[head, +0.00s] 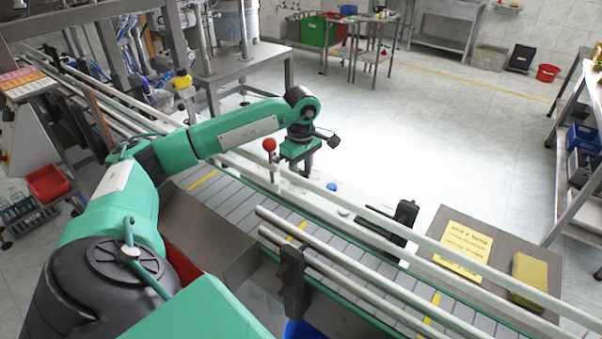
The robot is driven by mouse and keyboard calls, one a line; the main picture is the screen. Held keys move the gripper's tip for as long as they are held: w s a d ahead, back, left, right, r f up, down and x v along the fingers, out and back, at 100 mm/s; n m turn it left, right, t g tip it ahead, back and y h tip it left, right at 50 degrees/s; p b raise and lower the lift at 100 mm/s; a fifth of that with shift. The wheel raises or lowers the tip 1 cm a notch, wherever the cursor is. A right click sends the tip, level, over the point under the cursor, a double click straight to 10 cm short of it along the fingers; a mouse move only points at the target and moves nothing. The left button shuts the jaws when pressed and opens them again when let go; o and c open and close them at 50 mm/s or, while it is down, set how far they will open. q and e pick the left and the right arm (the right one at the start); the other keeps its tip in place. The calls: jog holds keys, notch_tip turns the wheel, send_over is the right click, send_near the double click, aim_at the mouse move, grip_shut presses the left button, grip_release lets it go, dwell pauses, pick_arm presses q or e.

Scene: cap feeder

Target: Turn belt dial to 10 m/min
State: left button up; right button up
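My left arm reaches in from the left across the conveyor. Its gripper (306,163) points down near the white guard rail, close to a red ball-topped lever (269,146); its fingers are small and partly hidden, so I cannot tell if they are open. I cannot make out a clearly marked belt dial or any scale reading. A small blue knob (332,187) sits on the white strip right of the gripper, apart from it. The conveyor belt (395,288) of grey slats runs diagonally to the lower right. My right gripper is not in view.
Metal guard rails (350,268) line the belt, with a black bracket (292,280) on the near side. A side table (440,222) holds a yellow sign (462,246) and yellow block (529,275). A control box (25,82) stands far left.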

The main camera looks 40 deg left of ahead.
pick_arm(q)
jog(key=n, duration=0.4)
jog(key=shift+n+b, duration=0.3)
jog(key=shift+b, duration=0.1)
jog(key=n, duration=0.3)
jog(key=shift+n, duration=1.2)
jog(key=n, duration=0.2)
jog(key=shift+r+n+b, duration=0.1)
jog(key=shift+n+b, duration=0.2)
jog(key=n, duration=0.3)
jog(key=shift+a+n, duration=0.1)
jog(key=shift+n, duration=2.1)
jog(key=n, duration=0.2)
jog(key=shift+n, duration=1.6)
jog(key=shift+w+n, duration=0.1)
jog(key=shift+n, duration=0.2)
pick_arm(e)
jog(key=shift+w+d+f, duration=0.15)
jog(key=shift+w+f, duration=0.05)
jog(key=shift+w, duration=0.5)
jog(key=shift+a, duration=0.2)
